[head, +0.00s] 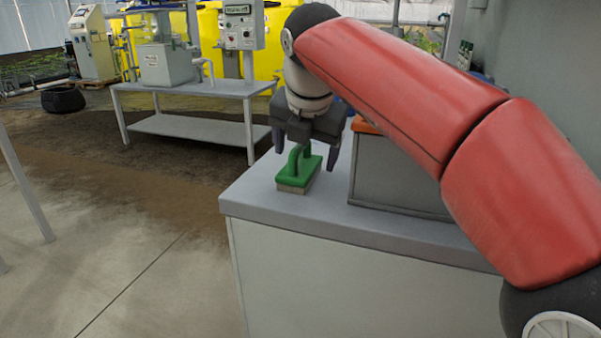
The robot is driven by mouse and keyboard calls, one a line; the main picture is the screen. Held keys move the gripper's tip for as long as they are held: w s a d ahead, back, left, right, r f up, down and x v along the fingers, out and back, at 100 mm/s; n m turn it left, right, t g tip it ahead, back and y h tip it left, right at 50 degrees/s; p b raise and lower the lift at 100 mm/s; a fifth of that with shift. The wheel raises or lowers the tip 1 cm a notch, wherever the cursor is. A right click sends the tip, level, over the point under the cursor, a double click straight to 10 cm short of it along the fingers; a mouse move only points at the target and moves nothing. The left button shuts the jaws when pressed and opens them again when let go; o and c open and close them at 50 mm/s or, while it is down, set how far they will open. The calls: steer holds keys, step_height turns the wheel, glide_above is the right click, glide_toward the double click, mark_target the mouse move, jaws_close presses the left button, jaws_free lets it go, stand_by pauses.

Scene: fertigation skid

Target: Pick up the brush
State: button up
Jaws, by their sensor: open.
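The brush (299,175) has a green body with an arched green handle and pale bristles underneath. It rests bristles down on the grey counter (262,196), near its left edge. My gripper (306,160) points downward over the brush with its jaws open. One finger shows to the left of the handle and the other to the right. The handle's top lies between or just below the fingers; I cannot tell the exact depth. Nothing is held.
A grey box (398,179) with an orange top part stands on the counter just right of the brush, close to my right finger. My red arm hides much of the counter's right side. A grey table (190,88) with equipment stands behind, apart from the counter.

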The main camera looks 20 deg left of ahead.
steer(key=shift+x, duration=0.75)
steer(key=c, duration=1.1)
step_height(320, 180, up, 10)
steer(key=p, duration=0.4)
steer(key=shift+r+p, duration=0.1)
steer(key=shift+p, duration=0.25)
